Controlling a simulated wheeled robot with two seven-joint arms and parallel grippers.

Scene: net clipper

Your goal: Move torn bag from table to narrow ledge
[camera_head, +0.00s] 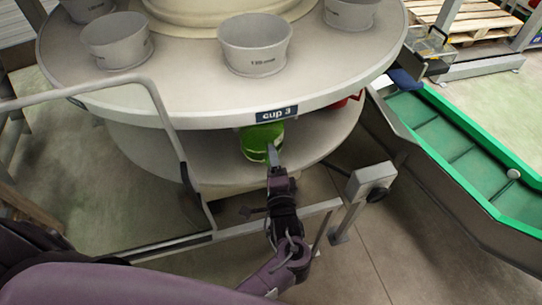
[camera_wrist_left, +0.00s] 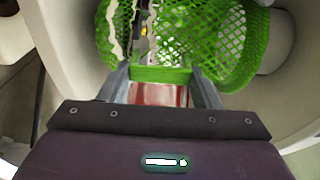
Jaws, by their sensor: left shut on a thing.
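The torn bag is a green net bag (camera_head: 262,140) in the head view, in the gap between the round table's upper top and its lower tier (camera_head: 215,160). In the left wrist view, the green mesh (camera_wrist_left: 235,45) has ragged pale torn edges and an open gap. My left gripper (camera_head: 272,152) reaches in from the front and is shut on the bag. In the wrist view its two fingers (camera_wrist_left: 161,82) stand either side of a gathered green band. I cannot tell whether the bag touches the lower tier. My right gripper is not in view.
The round upper table (camera_head: 190,95) carries several grey cups and a "cup 3" label (camera_head: 277,113) on its rim, just above the bag. A metal rail (camera_head: 165,120) stands left, a post with a box (camera_head: 370,180) right. A green conveyor (camera_head: 450,150) runs at right.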

